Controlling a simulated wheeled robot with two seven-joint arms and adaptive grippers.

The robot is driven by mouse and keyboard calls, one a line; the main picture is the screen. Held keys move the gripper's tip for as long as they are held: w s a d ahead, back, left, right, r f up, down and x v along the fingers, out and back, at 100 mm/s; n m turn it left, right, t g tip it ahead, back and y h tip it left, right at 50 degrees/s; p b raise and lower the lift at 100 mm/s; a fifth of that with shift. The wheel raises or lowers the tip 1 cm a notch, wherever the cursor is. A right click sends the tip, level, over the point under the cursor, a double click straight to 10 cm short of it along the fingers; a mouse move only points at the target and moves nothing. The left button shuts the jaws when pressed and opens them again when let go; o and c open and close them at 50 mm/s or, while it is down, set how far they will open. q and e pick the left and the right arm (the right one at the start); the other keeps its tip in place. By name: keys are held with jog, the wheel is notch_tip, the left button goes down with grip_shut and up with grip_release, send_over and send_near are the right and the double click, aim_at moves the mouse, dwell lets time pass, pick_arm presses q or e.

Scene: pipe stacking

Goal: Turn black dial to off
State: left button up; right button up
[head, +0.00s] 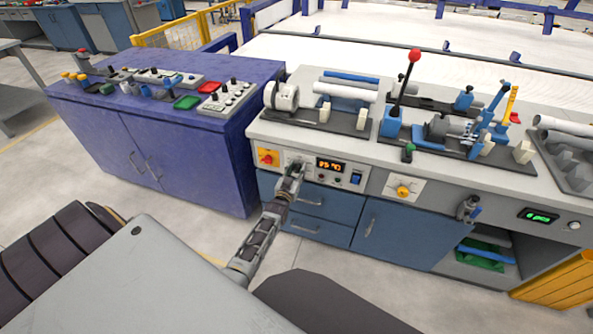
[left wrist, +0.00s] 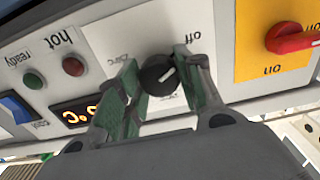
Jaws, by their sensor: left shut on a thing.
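The black dial (left wrist: 158,75) is on a white panel on the bench front, with a white pointer mark aimed toward the upper right in the left wrist view. The printed word "off" is to its upper right there, upside down. My left gripper (head: 294,172) is at this panel. In the left wrist view its two green-padded fingers stand on both sides of the dial, shut on it. In the head view the gripper hides the dial. Other labels around the dial are partly covered by the fingers. My right gripper is not in view.
A red switch on a yellow plate (left wrist: 258,60) is beside the dial panel. An orange-digit display (head: 330,166) and a blue rocker switch (head: 356,179) are on the other side. Blue drawers (head: 315,207) lie below. A purple cabinet (head: 165,150) stands left.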

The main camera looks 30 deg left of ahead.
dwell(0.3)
pick_arm(q)
jog(key=o, duration=1)
jog(key=shift+o, duration=0.2)
jog(key=shift+s, duration=0.15)
jog(key=v, duration=1.1)
jog(key=shift+s, duration=0.35)
jog(key=shift+d+f, duration=0.1)
jog(key=shift+f, duration=0.1)
